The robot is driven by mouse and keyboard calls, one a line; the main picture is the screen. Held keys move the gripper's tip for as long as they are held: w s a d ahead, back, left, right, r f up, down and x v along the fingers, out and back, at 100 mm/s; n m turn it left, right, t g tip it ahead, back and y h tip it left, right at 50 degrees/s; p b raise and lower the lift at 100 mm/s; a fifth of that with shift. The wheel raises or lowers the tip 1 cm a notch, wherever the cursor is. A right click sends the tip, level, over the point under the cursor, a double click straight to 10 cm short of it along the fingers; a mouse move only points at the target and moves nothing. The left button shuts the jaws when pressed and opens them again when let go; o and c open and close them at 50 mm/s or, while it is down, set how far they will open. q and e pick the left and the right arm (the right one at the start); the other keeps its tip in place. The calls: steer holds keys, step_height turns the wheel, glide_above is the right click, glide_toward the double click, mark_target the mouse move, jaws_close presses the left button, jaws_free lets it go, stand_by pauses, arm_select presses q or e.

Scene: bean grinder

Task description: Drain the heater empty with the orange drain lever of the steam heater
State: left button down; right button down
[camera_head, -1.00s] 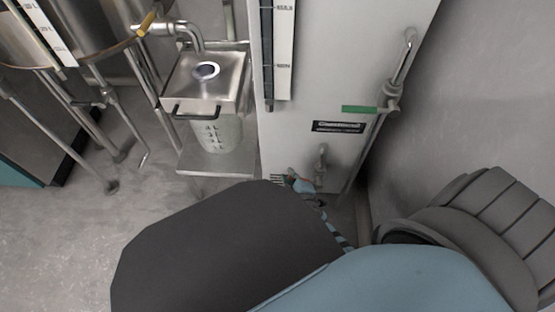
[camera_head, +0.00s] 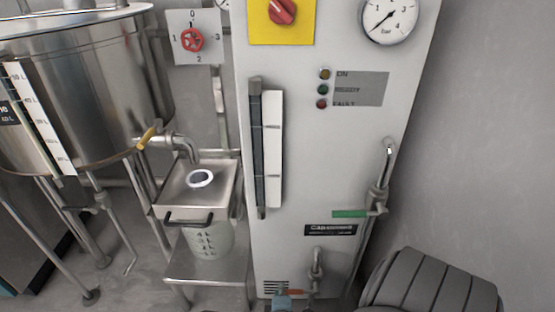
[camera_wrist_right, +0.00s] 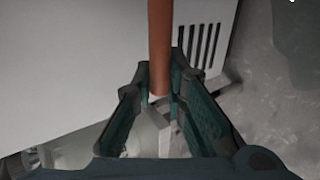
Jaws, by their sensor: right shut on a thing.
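The steam heater (camera_head: 305,170) is a tall white cabinet with a level gauge (camera_head: 257,150) on its front. The gauge tube looks dark along its length. The orange drain lever (camera_head: 296,292) is low on the front, by the pipe near the bottom. In the right wrist view the lever (camera_wrist_right: 160,45) runs up from between the fingers. My right gripper (camera_head: 281,301) is at the bottom edge of the head view, and in the wrist view its fingers (camera_wrist_right: 165,100) are closed around the lever. My left gripper is not in view.
A green lever (camera_head: 350,213) is on the heater's right-side pipe. A yellow panel with a red knob (camera_head: 283,11) and a pressure gauge (camera_head: 390,18) are above. A steel tank (camera_head: 85,85) and a stand with a box (camera_head: 195,190) are at the left. A vent is near the lever.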

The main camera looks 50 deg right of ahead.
steer(key=shift+s+d, duration=0.1)
steer(key=shift+d, duration=0.05)
steer(key=c, duration=1.7)
jaws_free()
steer(key=shift+o, duration=0.6)
steer(key=shift+f, duration=0.1)
